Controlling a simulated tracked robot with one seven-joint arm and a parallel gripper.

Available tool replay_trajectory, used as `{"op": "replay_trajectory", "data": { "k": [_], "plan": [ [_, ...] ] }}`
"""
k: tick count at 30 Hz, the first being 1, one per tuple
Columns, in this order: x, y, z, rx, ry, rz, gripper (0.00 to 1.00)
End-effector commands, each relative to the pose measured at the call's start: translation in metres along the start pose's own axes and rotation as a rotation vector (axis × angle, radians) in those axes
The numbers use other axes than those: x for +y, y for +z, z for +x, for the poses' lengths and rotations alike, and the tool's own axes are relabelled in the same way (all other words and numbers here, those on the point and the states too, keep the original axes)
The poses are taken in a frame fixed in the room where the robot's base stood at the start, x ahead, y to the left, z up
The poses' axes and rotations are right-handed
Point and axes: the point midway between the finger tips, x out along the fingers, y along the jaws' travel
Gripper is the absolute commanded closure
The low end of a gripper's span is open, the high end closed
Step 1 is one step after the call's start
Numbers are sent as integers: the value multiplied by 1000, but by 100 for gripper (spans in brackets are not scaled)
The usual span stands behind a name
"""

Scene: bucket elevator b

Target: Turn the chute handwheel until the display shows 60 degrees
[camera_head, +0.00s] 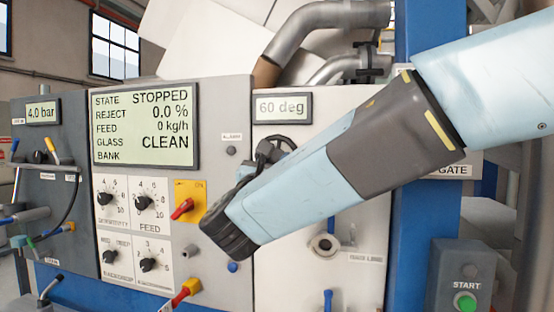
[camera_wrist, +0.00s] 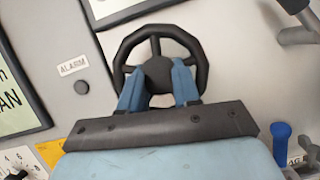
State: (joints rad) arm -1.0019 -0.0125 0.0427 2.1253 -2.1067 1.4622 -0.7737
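The chute handwheel is a dark wheel with spokes and a thick hub, seen face-on in the wrist view (camera_wrist: 197,52). In the head view the handwheel (camera_head: 284,143) is mostly hidden behind my arm. My gripper (camera_wrist: 158,70) is at the wheel, its two blue fingers on either side of the hub. The tips appear to press on the hub's sides, though the contact itself is hard to see. The angle display (camera_head: 282,107) above the wheel reads 60 deg.
The large display (camera_head: 146,126) at left reads STOPPED, with GLASS CLEAN. An ALARM lamp (camera_wrist: 82,88) is left of the wheel. Feed knobs (camera_head: 143,202) and a red switch (camera_head: 182,208) on yellow are left of my arm. A blue lever (camera_wrist: 282,135) is lower right.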

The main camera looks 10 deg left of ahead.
Motion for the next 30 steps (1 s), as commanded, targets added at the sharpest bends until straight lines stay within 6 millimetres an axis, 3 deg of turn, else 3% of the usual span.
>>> {"op": "replay_trajectory", "data": {
  "k": [6,14,24,30],
  "plan": [
    [0,0,12,1,0,0,68],
    [0,0,12,1,0,0,68],
    [0,0,12,0,0,0,100],
    [0,0,12,0,2,-6,100]
  ]
}}
